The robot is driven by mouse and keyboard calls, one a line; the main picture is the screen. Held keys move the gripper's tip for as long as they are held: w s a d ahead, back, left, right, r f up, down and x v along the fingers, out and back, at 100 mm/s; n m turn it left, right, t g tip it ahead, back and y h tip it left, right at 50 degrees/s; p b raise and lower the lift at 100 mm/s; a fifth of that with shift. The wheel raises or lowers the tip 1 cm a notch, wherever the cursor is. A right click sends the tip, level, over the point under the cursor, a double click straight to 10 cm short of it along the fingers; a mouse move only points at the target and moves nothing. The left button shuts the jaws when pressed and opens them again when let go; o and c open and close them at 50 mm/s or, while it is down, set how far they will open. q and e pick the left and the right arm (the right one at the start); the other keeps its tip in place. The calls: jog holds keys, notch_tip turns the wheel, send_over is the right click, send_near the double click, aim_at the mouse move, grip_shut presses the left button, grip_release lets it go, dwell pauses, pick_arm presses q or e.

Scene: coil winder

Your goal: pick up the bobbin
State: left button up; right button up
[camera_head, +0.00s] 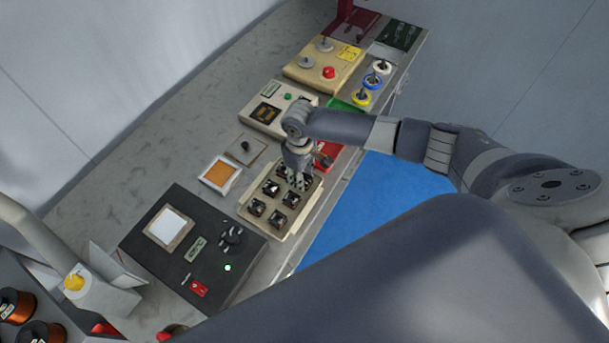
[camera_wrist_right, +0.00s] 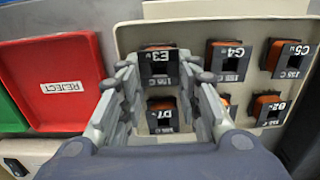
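Several small dark bobbins with copper windings and white labels sit in a beige tray (camera_head: 275,233), which also shows in the right wrist view (camera_wrist_right: 132,38). My right gripper (camera_head: 298,183) is over the tray, pointing down. In the right wrist view the gripper (camera_wrist_right: 165,72) is open, its fingers apart on either side of the bobbin labelled E3 (camera_wrist_right: 160,66). A second bobbin, its label reading like D1 (camera_wrist_right: 162,116), also shows between the fingers, nearer the palm. Contact with either bobbin cannot be made out. My left gripper is not in view.
A red REJECT bin (camera_wrist_right: 68,80) and a green bin (camera_wrist_right: 8,110) lie beside the tray. A black control box (camera_head: 180,262) stands at the near side. A beige machine with a red button (camera_head: 328,72) and coloured spools (camera_head: 373,82) are farther back.

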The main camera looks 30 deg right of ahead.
jog(key=shift+r, duration=0.1)
jog(key=shift+r+b, duration=0.35)
jog(key=shift+r, duration=0.25)
jog(key=shift+s+r+b, duration=0.2)
jog(key=shift+r+b, duration=0.3)
jog(key=shift+r, duration=0.5)
jog(key=s+a+b, duration=0.1)
jog(key=s+a, duration=0.1)
jog(key=s, duration=0.5)
jog(key=s+a+r+b, duration=0.1)
jog(key=s+a, duration=0.2)
jog(key=s, duration=0.4)
jog(key=shift+s+r+b, duration=0.3)
jog(key=shift+s+b, duration=0.05)
jog(key=shift+b, duration=0.05)
